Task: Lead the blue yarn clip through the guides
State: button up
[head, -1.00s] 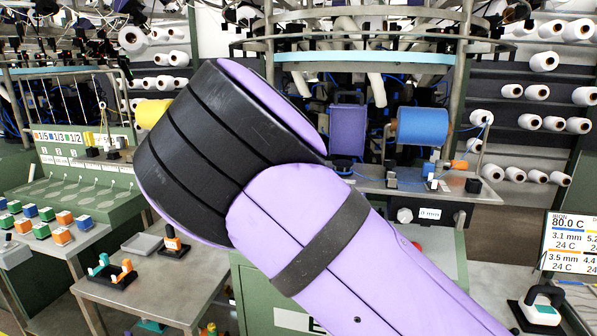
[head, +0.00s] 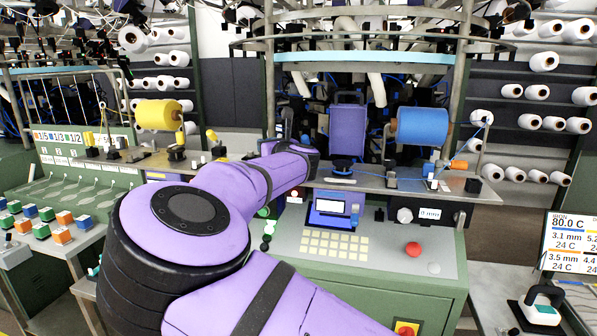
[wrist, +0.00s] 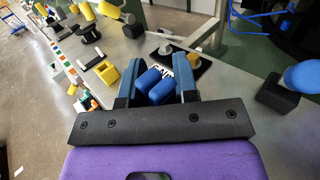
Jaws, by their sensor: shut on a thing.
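In the wrist view my gripper (wrist: 158,82) has its two grey-blue fingers closed around the blue yarn clip (wrist: 153,78), which shows as two short blue cylinders between the fingertips. The clip is over or near the grey shelf; its height is unclear. Just beyond it stands a black base (wrist: 185,66) with a grey and a yellow post and a white label, partly hidden by the fingers. In the head view the blue spool (head: 422,127) hangs at the right of the shelf, with blue yarn at its right. There my purple arm hides the fingers and clip.
A yellow block (wrist: 105,76) stands left of my gripper. A blue knob on a black block (wrist: 300,76) stands to the right. In the head view a yellow spool (head: 158,115) hangs at left, and the control panel (head: 335,215) lies below the shelf (head: 385,184).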

jog(key=shift+s+a, duration=0.1)
jog(key=o, duration=0.9)
jog(key=v, duration=1)
jog(key=shift+s+r, duration=0.1)
jog(key=shift+s, duration=0.3)
jog(key=shift+d, duration=0.2)
